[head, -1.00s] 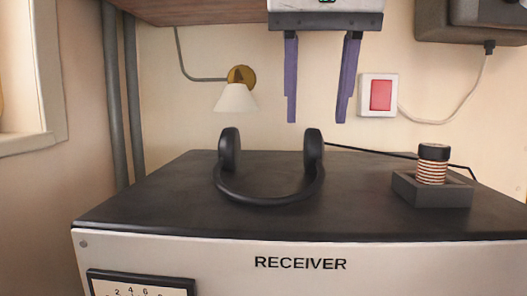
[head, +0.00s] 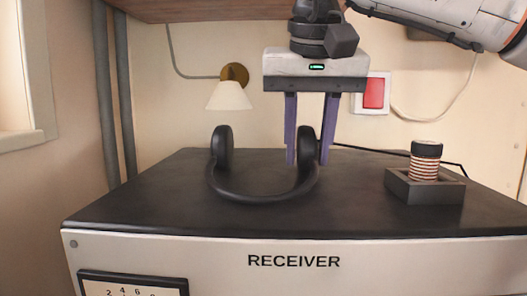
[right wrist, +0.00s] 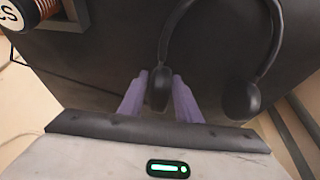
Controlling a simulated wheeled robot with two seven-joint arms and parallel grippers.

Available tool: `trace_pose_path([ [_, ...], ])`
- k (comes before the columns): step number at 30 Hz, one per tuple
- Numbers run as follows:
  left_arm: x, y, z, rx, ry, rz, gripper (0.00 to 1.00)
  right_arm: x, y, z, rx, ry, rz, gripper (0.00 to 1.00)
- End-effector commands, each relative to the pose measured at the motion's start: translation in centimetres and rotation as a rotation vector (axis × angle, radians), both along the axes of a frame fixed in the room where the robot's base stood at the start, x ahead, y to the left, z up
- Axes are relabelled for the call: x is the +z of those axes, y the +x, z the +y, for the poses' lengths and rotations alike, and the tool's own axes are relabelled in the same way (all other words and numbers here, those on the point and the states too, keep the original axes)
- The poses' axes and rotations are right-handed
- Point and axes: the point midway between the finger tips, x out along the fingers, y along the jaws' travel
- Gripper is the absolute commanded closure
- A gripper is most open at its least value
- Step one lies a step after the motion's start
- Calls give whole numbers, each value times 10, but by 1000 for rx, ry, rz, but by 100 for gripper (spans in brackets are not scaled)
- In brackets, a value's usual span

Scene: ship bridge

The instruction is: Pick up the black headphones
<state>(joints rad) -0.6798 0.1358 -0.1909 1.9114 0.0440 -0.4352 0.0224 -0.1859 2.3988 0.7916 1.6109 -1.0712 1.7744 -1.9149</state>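The black headphones (head: 256,198) lie on top of the receiver (head: 330,220), with both ear cups standing up and the band curving toward me. My right gripper (head: 307,163) points down from above, its two purple fingers on either side of the right ear cup. In the right wrist view the headphones (right wrist: 270,45) show, with one ear cup between the fingertips of the right gripper (right wrist: 159,78). The fingers are apart, and I see no clear grip on the cup. My left gripper is in neither view.
A dark square holder (head: 425,190) with a copper-wound coil (head: 426,162) stands at the right on the receiver. A wall lamp (head: 230,95) hangs behind, and a red switch (head: 373,93) is on the wall. The receiver top left of the headphones is clear.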

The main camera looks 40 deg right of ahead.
Motion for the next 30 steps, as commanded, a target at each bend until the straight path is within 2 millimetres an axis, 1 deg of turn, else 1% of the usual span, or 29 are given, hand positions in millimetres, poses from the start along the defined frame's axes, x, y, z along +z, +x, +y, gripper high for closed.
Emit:
trace_pose_path([
  [1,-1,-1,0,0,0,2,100,0,0,0,0,0,0,78],
  [3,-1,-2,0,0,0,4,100,0,0,0,0,0,0,90],
  [4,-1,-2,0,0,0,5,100,0,0,0,0,0,0,93],
  [13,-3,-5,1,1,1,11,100,2,0,0,0,0,-3,93],
  [17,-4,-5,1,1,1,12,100,7,0,0,1,-1,-3,93],
  [20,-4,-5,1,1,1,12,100,15,0,1,-1,0,-4,93],
  [25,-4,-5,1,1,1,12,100,39,1,1,-2,0,-6,93],
  [30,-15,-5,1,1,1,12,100,35,-36,14,3,-2,-7,93],
])
